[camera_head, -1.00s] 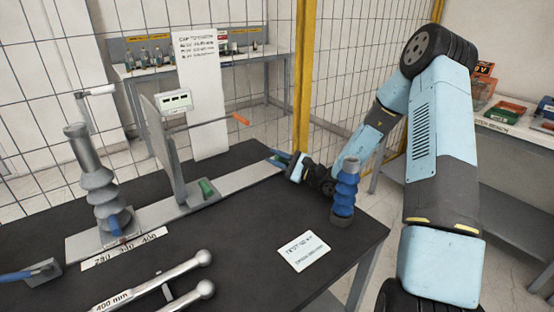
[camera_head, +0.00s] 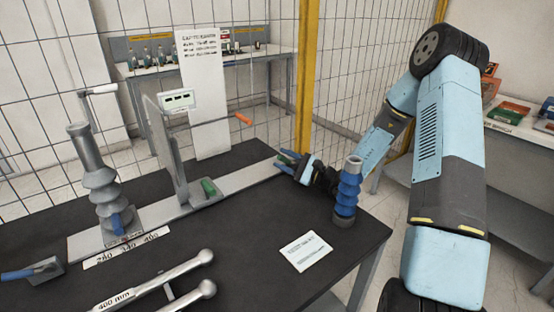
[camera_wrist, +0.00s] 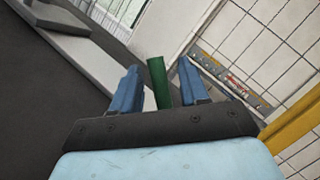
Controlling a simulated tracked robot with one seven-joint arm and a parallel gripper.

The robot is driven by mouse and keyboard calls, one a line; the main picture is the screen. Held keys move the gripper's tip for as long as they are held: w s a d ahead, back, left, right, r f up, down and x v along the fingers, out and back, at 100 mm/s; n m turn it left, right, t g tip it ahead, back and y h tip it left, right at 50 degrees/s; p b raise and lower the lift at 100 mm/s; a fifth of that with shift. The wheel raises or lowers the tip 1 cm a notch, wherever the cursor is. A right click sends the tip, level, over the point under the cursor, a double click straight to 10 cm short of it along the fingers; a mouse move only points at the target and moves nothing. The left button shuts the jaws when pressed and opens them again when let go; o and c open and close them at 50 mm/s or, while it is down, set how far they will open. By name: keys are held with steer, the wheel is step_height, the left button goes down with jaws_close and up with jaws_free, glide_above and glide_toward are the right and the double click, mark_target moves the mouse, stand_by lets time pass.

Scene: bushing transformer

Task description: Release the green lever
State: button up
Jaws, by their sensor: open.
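A green lever (camera_wrist: 158,82) stands between the two blue fingers of my gripper (camera_wrist: 158,68) in the wrist view. Dark gaps show on both sides of it, so the fingers are open and apart from it. Its lower end is hidden behind my gripper's dark body. In the head view my gripper (camera_head: 285,160) is at the far right end of the pale metal rail (camera_head: 243,178), with a bit of green at its fingers.
A grey ribbed bushing (camera_head: 104,185) stands at the left. A white card (camera_head: 306,252) and metal rods (camera_head: 160,280) lie in front. A yellow post (camera_head: 306,80) and mesh fence rise behind the table.

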steer(key=v, duration=0.3)
steer(key=r+v, duration=0.1)
steer(key=v, duration=0.3)
steer(key=r+v, duration=0.1)
steer(key=v, duration=0.2)
steer(key=shift+s+d, duration=0.25)
steer(key=shift+d, duration=0.2)
steer(key=shift+r, duration=0.1)
